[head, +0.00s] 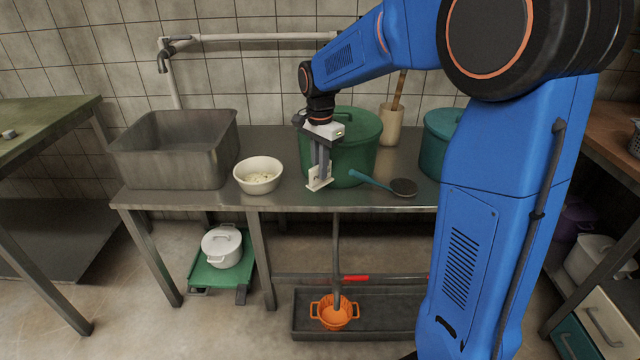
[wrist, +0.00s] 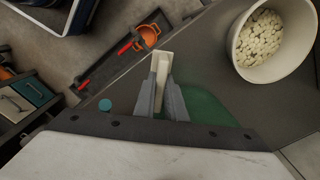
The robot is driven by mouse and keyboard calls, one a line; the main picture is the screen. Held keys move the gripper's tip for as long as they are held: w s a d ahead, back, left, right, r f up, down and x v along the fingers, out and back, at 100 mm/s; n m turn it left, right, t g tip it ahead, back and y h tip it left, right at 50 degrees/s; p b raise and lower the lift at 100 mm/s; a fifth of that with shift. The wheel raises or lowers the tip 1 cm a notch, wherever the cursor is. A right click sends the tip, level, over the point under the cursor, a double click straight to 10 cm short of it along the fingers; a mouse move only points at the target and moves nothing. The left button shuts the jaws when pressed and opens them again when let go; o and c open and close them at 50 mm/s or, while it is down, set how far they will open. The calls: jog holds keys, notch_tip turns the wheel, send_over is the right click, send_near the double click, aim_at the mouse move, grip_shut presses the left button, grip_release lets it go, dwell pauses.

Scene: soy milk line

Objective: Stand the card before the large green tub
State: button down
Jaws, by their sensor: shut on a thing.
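The card (head: 314,180) is a small cream piece with a foot, upright at the front edge of the steel table, before the large green tub (head: 358,150). My gripper (head: 321,174) points down and is shut on the card. In the wrist view the card (wrist: 161,66) shows between the two grey fingertips (wrist: 163,88). The tub is lidded and stands just behind my gripper, which hides part of its left side. I cannot tell whether the card's foot touches the table. In the wrist view a green part of the tub (wrist: 205,105) shows beside the fingers.
A white bowl of beans (head: 259,176) stands left of my gripper, and a steel sink (head: 178,150) farther left. A dark skimmer with a teal handle (head: 402,187) lies to the right. A second green tub (head: 438,140) and a beige crock (head: 391,125) stand behind.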

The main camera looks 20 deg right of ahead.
aim_at(320, 182)
jog(key=shift+f, duration=2.8)
jog(key=c, duration=1.8)
grip_release()
jog(key=shift+f, duration=0.1)
notch_tip(320, 182, up, 12)
jog(key=shift+f, duration=0.2)
jog(key=shift+s+r, duration=0.1)
jog(key=shift+r, duration=0.3)
